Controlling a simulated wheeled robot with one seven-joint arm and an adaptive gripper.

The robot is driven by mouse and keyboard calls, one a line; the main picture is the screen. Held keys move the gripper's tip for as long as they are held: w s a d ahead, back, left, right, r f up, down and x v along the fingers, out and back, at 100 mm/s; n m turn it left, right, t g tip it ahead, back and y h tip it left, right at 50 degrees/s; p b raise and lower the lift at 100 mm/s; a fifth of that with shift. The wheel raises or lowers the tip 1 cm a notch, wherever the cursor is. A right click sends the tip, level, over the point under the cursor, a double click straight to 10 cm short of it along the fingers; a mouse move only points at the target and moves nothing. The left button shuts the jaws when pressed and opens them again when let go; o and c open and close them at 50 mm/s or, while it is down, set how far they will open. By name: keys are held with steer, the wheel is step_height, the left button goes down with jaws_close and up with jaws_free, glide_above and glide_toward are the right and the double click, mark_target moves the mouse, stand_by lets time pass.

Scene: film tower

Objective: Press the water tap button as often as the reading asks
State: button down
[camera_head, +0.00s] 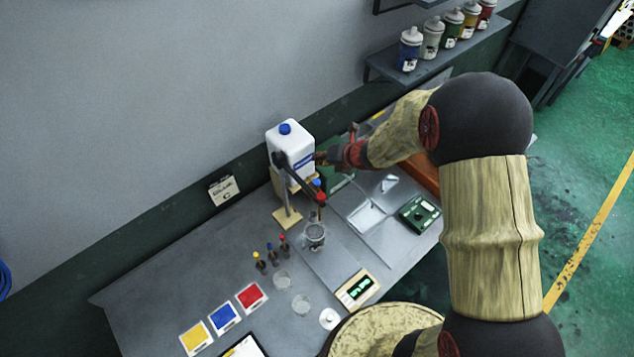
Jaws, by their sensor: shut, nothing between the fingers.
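A white canister (291,148) with a blue cap stands on a wooden stand at the back of the bench. A dark bar runs from its front, with a red round part (320,197) at its end and a small blue part (317,183) just behind. I cannot tell which of these is the water tap button. A glass beaker (315,236) stands below the bar's end. A small display (357,287) shows green characters too small to read. My gripper (321,157) is shut and empty, just right of the canister and above the blue part; contact cannot be told.
Small bottles with yellow, blue and red tops (271,252) stand left of the beaker. Yellow, blue and red cards (223,317) lie at the front left. A green device (418,213) lies to the right. A wall shelf (440,55) holds several jars.

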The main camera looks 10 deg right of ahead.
mark_target(319, 181)
steer(key=shift+f+b, duration=3.15)
steer(key=shift+f, duration=0.85)
steer(key=shift+f+b, duration=0.4)
steer(key=shift+f+b, duration=0.6)
steer(key=shift+f, duration=0.05)
steer(key=shift+r, duration=0.15)
steer(key=shift+r+p, duration=0.85)
steer(key=shift+r, duration=0.1)
steer(key=shift+r+p, duration=1.95)
steer(key=shift+r, duration=0.55)
